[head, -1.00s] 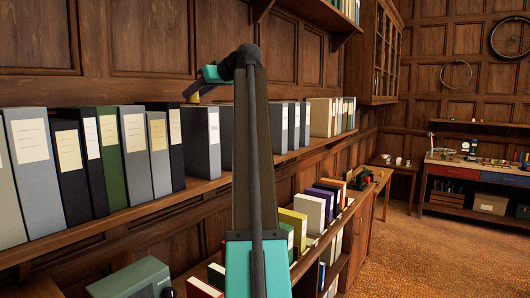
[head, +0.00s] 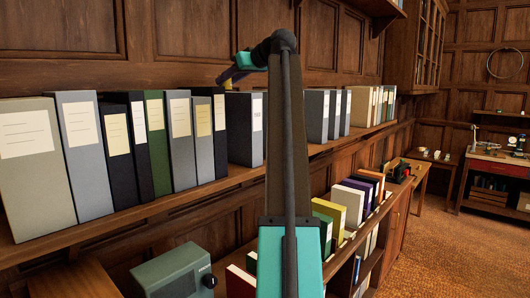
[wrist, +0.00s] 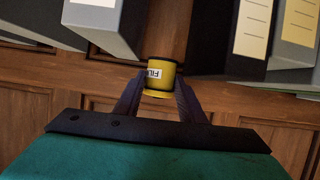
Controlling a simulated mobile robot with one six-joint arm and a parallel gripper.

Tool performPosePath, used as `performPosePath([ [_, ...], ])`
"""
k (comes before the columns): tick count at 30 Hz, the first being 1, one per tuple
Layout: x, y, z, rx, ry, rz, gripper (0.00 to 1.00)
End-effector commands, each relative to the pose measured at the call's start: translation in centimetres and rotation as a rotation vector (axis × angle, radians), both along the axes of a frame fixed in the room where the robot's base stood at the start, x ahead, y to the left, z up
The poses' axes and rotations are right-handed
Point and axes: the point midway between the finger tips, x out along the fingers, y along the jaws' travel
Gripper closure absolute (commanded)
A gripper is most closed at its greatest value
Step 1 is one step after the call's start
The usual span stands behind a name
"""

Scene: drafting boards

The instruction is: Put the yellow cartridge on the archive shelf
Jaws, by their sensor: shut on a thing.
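The yellow cartridge (wrist: 160,80) has dark bands and a white label that reads like "FILM". It sits between the two dark fingers of my gripper (wrist: 160,100), which is shut on it. The archive shelf (head: 130,213) is a long wooden shelf along the panelled wall. In the wrist view a bare strip of wood (wrist: 170,28) shows between binders, beyond the cartridge.
Grey, black and green binders (head: 85,145) stand in a row on the shelf, with more grey ones (head: 318,115) farther along. Below are a lower bookcase with coloured books (head: 350,200) and a grey-green machine (head: 172,272). A workbench (head: 490,170) stands far right.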

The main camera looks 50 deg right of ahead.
Motion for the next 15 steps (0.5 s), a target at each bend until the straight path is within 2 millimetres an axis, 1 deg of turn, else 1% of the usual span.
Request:
performPosePath([
  [1,0.0,0.0,-0.7,0.000,0.000,0.000,0.86],
  [15,-0.1,-0.1,-4.6,0.001,0.000,-0.001,0.86],
])
